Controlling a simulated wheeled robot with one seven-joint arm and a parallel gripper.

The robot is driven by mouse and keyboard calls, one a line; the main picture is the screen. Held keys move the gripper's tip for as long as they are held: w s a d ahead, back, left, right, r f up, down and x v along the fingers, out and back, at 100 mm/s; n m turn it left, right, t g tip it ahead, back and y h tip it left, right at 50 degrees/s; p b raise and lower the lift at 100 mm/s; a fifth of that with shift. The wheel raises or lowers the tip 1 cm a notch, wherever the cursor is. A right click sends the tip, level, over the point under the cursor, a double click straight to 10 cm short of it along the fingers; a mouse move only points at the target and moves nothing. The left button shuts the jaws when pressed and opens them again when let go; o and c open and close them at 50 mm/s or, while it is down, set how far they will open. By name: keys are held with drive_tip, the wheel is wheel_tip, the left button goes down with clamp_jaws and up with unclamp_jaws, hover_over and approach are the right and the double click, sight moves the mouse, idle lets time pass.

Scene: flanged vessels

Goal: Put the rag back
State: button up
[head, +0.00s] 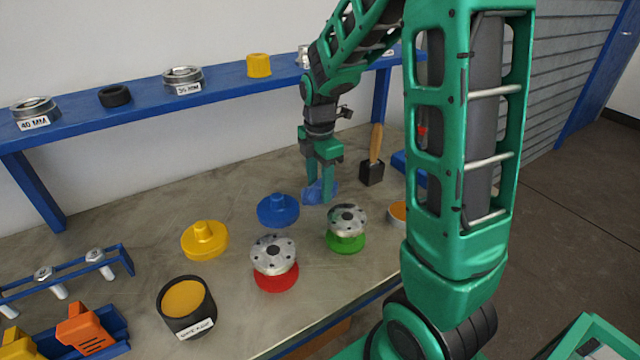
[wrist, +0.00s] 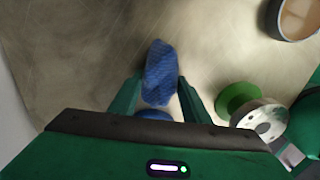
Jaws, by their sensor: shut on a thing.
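The rag (head: 319,192) is a crumpled blue cloth low over the worktop, toward the back middle in the head view. My gripper (head: 322,180) points down and is shut on it. In the wrist view the rag (wrist: 160,72) shows between and beyond the two green fingers of my gripper (wrist: 157,88). I cannot tell whether the rag's lower edge touches the worktop (head: 150,215).
A blue flanged part (head: 278,210) and a metal flange on a green base (head: 346,228) stand close by. A blue shelf (head: 215,85) runs behind. Left of the blue part is some bare worktop.

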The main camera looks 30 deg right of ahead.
sight(320, 187)
drive_tip(key=o, duration=1)
wheel_tip(320, 187, up, 12)
drive_tip(key=shift+r, duration=0.1)
drive_tip(key=s+d+f+m, duration=0.1)
drive_tip(key=s+m, duration=0.7)
drive_tip(key=s+d+f+m, duration=0.2)
drive_tip(key=s+m, duration=0.6)
drive_tip(key=s, duration=0.1)
drive_tip(key=s+d+f+m, duration=0.1)
drive_tip(key=s+m, duration=0.7)
drive_tip(key=s, duration=0.1)
drive_tip(key=shift+d+f, duration=0.25)
drive_tip(key=shift+f, duration=0.15)
